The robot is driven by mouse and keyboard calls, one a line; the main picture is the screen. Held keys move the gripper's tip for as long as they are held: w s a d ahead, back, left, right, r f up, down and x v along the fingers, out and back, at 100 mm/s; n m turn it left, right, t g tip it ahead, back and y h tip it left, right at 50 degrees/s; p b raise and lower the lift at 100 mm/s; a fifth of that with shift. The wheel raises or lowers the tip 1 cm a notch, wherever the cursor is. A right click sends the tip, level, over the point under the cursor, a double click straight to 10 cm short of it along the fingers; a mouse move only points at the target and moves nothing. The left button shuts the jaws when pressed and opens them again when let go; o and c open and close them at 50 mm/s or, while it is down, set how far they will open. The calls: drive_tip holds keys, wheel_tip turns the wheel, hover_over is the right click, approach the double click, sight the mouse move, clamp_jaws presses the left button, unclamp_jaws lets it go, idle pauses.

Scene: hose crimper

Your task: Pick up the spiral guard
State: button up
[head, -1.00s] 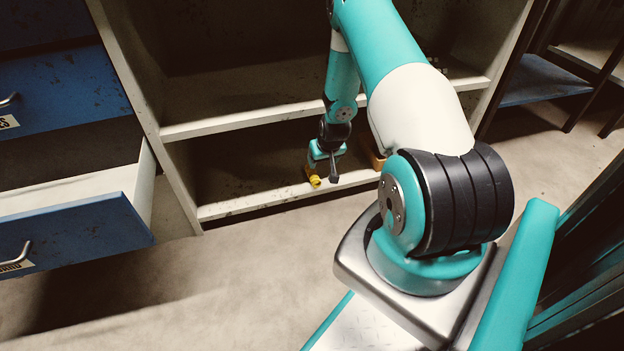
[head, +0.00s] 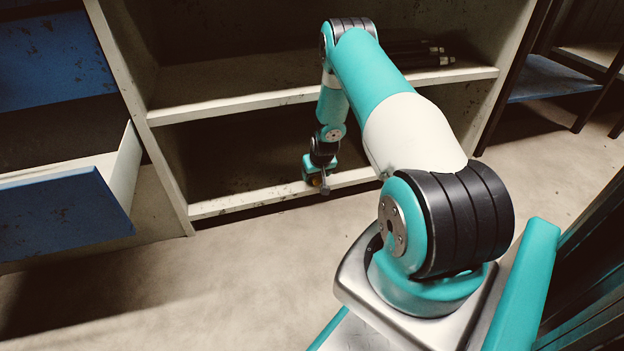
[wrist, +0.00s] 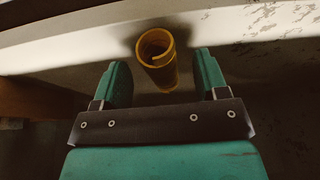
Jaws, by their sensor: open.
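The spiral guard is a yellow coiled tube (wrist: 158,62). In the wrist view it lies end-on between the two fingers of my gripper (wrist: 164,82), with a gap on each side. The fingers are apart and hold nothing. In the head view my gripper (head: 320,180) is at the front edge of the lower shelf (head: 235,203). There it mostly hides the spiral guard, and only a small dark yellow patch (head: 316,181) shows.
An upper shelf board (head: 225,101) runs above my gripper, with several dark hoses (head: 425,56) at its right. An open blue drawer (head: 70,215) juts out at the left. In the wrist view a brown object (wrist: 35,98) stands at the left.

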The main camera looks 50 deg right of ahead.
drive_tip(key=shift+w+d+f, duration=0.1)
drive_tip(key=shift+w+f, duration=0.05)
drive_tip(key=shift+f, duration=0.55)
drive_tip(key=shift+r, duration=0.15)
drive_tip(key=shift+c, duration=0.5)
drive_tip(key=c, duration=0.9)
